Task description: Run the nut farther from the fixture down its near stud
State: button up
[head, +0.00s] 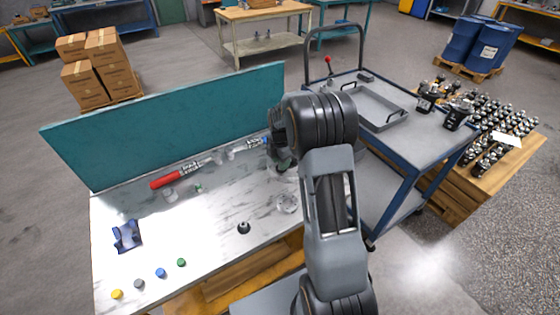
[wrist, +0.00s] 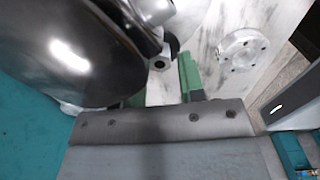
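In the wrist view a large dark, shiny rounded body (wrist: 70,50) fills the upper left. A silver threaded-looking part (wrist: 150,10) stands at its right edge, with a small hex-ended metal piece (wrist: 160,63) below it. I cannot tell which nut or stud this is. My gripper (wrist: 163,88) has green fingers set apart, with pale bench showing between them; the left finger is partly hidden by the dark body. The hex piece lies just beyond the gap, not visibly gripped.
The bench (head: 215,225) has a teal back panel (head: 180,125), a red-handled tool (head: 175,178), a blue bracket (head: 127,236) and several coloured caps along the front. A round flange (wrist: 240,50) lies right of my gripper. A blue cart (head: 400,150) stands to the right.

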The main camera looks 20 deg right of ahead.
jog(key=shift+d, duration=0.25)
jog(key=n, duration=0.3)
jog(key=shift+s+d+n, duration=0.1)
jog(key=shift+d+n, duration=0.2)
jog(key=n, duration=0.3)
jog(key=shift+a, duration=0.1)
jog(key=n, duration=0.3)
jog(key=shift+a+r+n, duration=0.1)
jog(key=shift+n, duration=0.2)
